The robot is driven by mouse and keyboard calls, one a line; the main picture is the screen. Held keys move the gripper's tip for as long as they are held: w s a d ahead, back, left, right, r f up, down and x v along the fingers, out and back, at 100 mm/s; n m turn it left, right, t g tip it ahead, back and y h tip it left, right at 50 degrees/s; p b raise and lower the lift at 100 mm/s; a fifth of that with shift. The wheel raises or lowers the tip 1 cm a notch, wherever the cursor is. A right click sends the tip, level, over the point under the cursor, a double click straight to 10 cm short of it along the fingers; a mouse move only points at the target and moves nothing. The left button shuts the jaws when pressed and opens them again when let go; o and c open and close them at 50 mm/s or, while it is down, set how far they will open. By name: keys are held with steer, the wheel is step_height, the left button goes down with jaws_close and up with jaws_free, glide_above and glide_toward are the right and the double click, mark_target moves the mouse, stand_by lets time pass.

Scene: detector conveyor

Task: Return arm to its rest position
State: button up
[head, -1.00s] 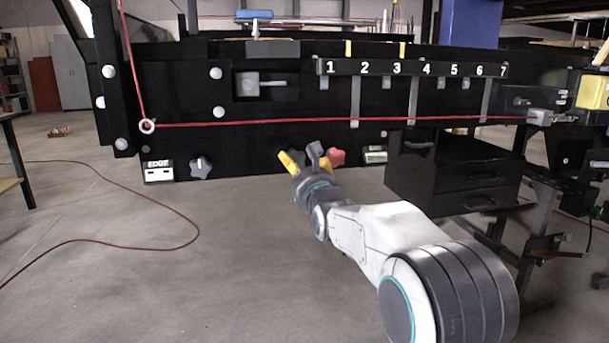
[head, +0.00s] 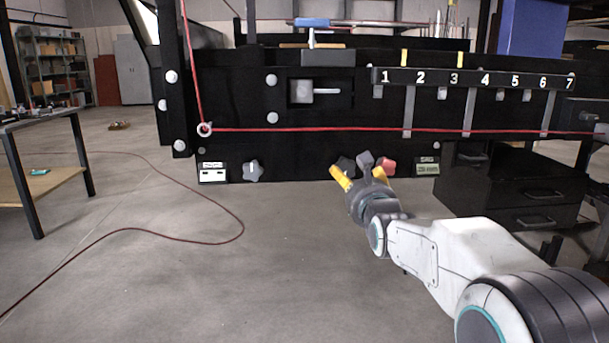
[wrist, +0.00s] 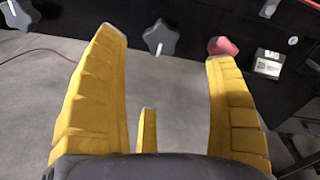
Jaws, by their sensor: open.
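My gripper (head: 357,168) is stretched out in front of the black conveyor frame (head: 330,105), low down near its lower edge. In the wrist view its yellow fingers (wrist: 168,45) are spread wide with nothing between them. Beyond the fingertips are a grey star knob (wrist: 160,38) and a red knob (wrist: 222,46). The red knob also shows in the head view (head: 387,166), just right of my gripper. Whether the fingertips touch the frame cannot be told.
A grey star knob (head: 253,171) and a white label block (head: 212,173) sit at the lower left of the frame. A black drawer unit (head: 510,190) stands at the right. A table (head: 45,160) stands at the left. A red cable (head: 130,232) lies on otherwise open floor.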

steer(key=s+r+n+g+p, duration=0.3)
steer(key=s+n+g+p, duration=0.1)
steer(key=s+n+p, duration=0.6)
steer(key=s+r+n+g+p, duration=0.4)
steer(key=s+n+p, duration=0.6)
steer(key=s, duration=0.7)
steer(key=s+r+n+g+p, duration=0.3)
steer(key=s+n+g+p, duration=0.2)
steer(key=s+n+p, duration=0.5)
steer(key=s+p, duration=0.1)
steer(key=s, duration=0.3)
steer(key=shift+r+n+g, duration=0.3)
steer(key=shift+r+g, duration=0.1)
